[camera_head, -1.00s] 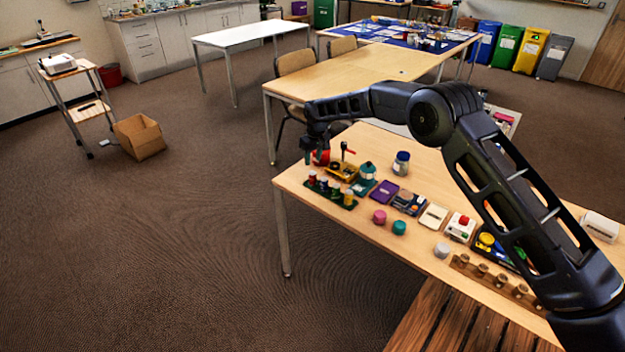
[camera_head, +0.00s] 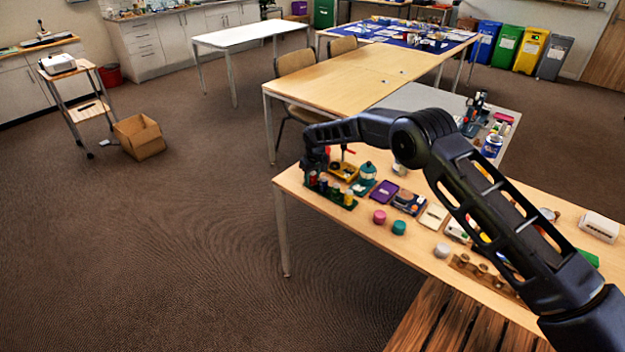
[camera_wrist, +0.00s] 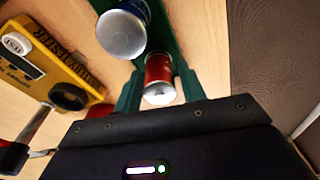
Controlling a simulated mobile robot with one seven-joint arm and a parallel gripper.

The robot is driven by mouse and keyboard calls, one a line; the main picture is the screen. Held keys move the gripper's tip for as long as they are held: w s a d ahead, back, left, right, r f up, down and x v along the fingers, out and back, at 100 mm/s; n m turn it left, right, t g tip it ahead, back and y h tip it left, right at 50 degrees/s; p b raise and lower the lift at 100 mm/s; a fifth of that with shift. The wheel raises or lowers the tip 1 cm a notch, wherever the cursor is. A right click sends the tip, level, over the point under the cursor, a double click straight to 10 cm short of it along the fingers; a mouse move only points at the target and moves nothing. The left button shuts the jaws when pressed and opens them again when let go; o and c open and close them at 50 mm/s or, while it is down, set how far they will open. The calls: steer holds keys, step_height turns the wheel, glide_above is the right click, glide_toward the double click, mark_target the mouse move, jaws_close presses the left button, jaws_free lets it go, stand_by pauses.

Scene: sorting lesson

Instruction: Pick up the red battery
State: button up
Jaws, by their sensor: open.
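The red battery (camera_wrist: 158,72) stands upright at one end of a green holder (camera_wrist: 172,38). In the wrist view it lies between the two dark green fingers of my gripper (camera_wrist: 160,90), which is open with one finger on each side. I cannot tell whether either finger touches it. A blue battery (camera_wrist: 124,32) stands beside it in the holder. In the head view my gripper (camera_head: 311,182) is low at the holder's left end. The holder (camera_head: 332,193) also carries a yellow battery (camera_head: 348,197) at its right end.
A yellow tester (camera_wrist: 45,62) with a black knob lies left of the holder in the wrist view. The table's edge is close on the left.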

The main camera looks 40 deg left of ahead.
steer(key=shift+f, duration=0.35)
steer(key=c, duration=0.8)
steer(key=shift+r, duration=0.15)
